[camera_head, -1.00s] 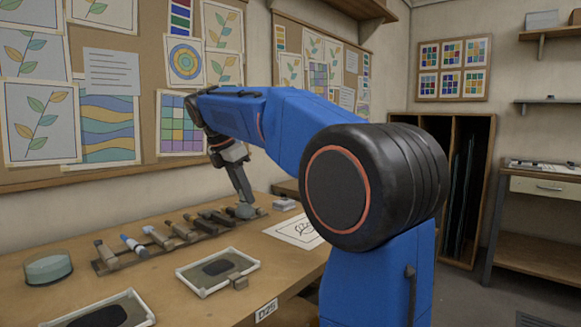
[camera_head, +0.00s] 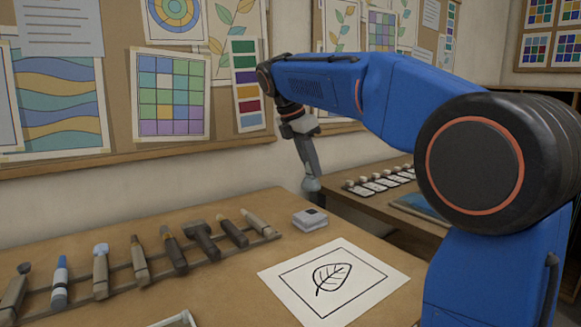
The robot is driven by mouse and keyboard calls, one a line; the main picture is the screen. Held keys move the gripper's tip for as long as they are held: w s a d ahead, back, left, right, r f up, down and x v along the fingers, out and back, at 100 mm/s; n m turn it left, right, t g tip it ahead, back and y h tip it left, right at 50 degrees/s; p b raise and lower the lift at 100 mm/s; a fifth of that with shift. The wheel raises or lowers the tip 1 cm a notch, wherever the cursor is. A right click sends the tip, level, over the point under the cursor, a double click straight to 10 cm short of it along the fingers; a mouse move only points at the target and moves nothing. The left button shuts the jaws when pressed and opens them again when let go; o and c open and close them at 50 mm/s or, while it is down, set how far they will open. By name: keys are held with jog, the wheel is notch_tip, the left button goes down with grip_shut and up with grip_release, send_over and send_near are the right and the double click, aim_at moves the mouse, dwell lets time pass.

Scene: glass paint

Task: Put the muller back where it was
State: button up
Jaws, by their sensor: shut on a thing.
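My gripper (camera_head: 309,168) hangs at the end of my blue arm, pointing down near the far right edge of the work table. It is shut on a small rounded blue-grey glass piece, which looks like the muller (camera_head: 312,185). The muller is above and behind the small white block, apart from the tool rack. Its upper part is hidden in the jaws. Whether it touches anything below cannot be told.
A dark tool rack (camera_head: 268,237) with several brushes and tools lies along the table (camera_head: 230,295). A small white block (camera_head: 310,219) and a leaf drawing (camera_head: 335,278) lie to its right. A second table with several small knobbed pieces on white cards (camera_head: 380,184) stands behind.

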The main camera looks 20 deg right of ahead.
jog(key=shift+n, duration=0.6)
jog(key=shift+w+a+f, duration=0.1)
jog(key=shift+a+f, duration=0.7)
jog(key=shift+a, duration=0.35)
jog(key=shift+w+a+f, duration=0.1)
jog(key=shift+a+f, duration=0.75)
jog(key=shift+a, duration=0.25)
jog(key=shift+a+f, duration=0.8)
jog(key=shift+a, duration=0.35)
jog(key=shift+f, duration=0.6)
jog(key=o, duration=1)
